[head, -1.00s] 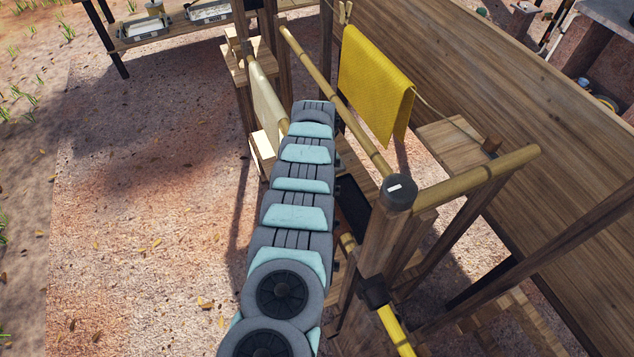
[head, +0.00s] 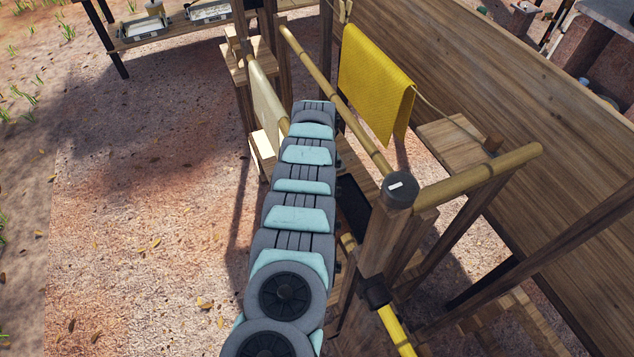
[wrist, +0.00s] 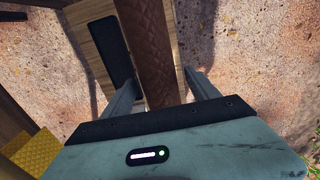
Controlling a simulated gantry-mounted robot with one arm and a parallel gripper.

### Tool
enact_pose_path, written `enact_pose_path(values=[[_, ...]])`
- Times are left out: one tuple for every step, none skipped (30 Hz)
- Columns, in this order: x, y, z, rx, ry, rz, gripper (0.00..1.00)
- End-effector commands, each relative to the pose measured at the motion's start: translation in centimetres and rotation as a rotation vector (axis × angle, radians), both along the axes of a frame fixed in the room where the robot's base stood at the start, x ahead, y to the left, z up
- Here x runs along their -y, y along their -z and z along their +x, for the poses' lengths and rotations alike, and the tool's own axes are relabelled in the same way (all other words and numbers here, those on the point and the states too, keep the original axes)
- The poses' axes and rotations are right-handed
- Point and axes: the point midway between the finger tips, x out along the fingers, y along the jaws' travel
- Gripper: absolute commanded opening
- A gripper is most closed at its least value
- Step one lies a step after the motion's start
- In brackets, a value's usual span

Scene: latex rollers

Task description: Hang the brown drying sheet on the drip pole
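The brown drying sheet (wrist: 152,45) shows in the wrist view as a textured brown strip running down between my gripper's fingers. My gripper (wrist: 160,78) has its two fingers apart, one on each side of the strip. Narrow gaps show beside the sheet, and I cannot tell how deep it lies between the fingers. In the head view my arm hides the gripper and the brown sheet. A bamboo pole (head: 322,82) runs bare from the back to a dark-capped post; I cannot tell whether it is the drip pole.
A yellow sheet (head: 375,85) hangs on a rope right of the bamboo pole. A cream sheet (head: 266,100) hangs to its left, close to my arm. A second bamboo pole (head: 480,175) and wooden posts stand at the right. Open ground (head: 150,180) lies left.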

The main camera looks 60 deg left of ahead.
Motion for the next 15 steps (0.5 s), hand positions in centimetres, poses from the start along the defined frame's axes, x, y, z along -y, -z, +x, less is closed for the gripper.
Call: enact_pose_path(values=[[0.0,0.0,0.0,0.000,0.000,0.000,0.71],[0.0,0.0,0.0,0.000,0.000,0.000,0.71],[0.0,0.0,0.0,0.000,0.000,0.000,0.71],[0.0,0.0,0.0,0.000,0.000,0.000,0.71],[0.0,0.0,0.0,0.000,0.000,0.000,0.71],[0.0,0.0,0.0,0.000,0.000,0.000,0.71],[0.0,0.0,0.0,0.000,0.000,0.000,0.71],[0.0,0.0,0.0,0.000,0.000,0.000,0.71],[0.0,-0.2,0.0,-0.001,0.000,0.000,0.71],[0.0,-0.4,0.0,-0.001,-0.001,0.000,0.71],[0.0,-0.6,0.0,-0.001,-0.001,0.000,0.71],[0.0,-1.0,0.0,-0.002,0.000,0.000,0.71],[0.1,-1.4,0.1,-0.002,0.001,-0.001,0.71],[0.1,-1.8,0.1,-0.001,0.001,-0.001,0.71],[0.1,-2.6,0.2,0.000,0.002,0.000,0.71]])
